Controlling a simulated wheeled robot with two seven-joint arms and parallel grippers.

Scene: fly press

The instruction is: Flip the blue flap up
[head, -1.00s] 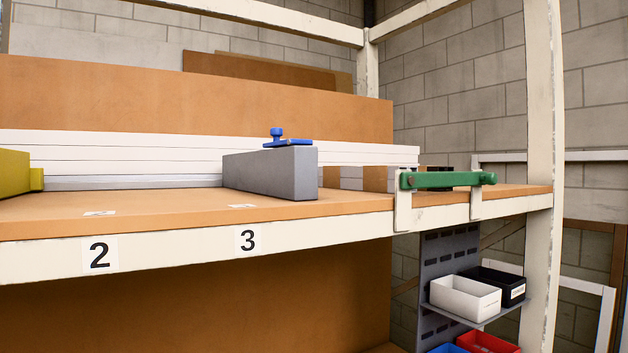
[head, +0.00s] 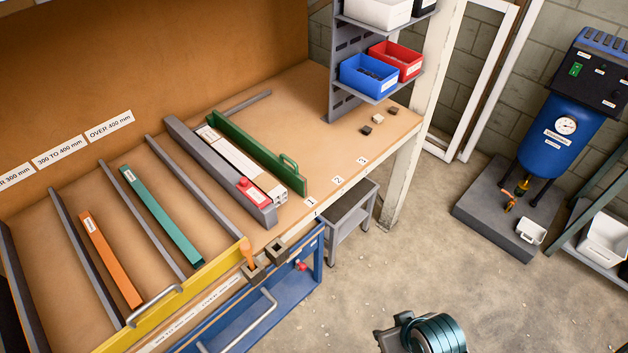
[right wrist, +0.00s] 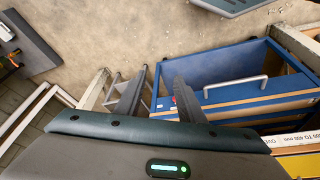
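The blue flap (head: 318,262) is below the front edge of the bench in the head view, beside the yellow flap. It has a pale bar handle (head: 245,323) and a red knob (head: 302,266). In the right wrist view the blue flap (right wrist: 228,67) shows at the right with its handle. My right gripper (right wrist: 161,78) is open and empty, its two dark fingers apart; the blue flap is to their right in that view. In the head view part of my right arm shows at the bottom, over the floor, apart from the flap. My left gripper is out of view.
The yellow flap (head: 190,292) stands along the bench edge, with an orange latch (head: 248,252) at its end. A green flap (head: 255,152) stands farther right. A grey stand (head: 352,212) is under the bench. Open floor (head: 385,275) lies in front.

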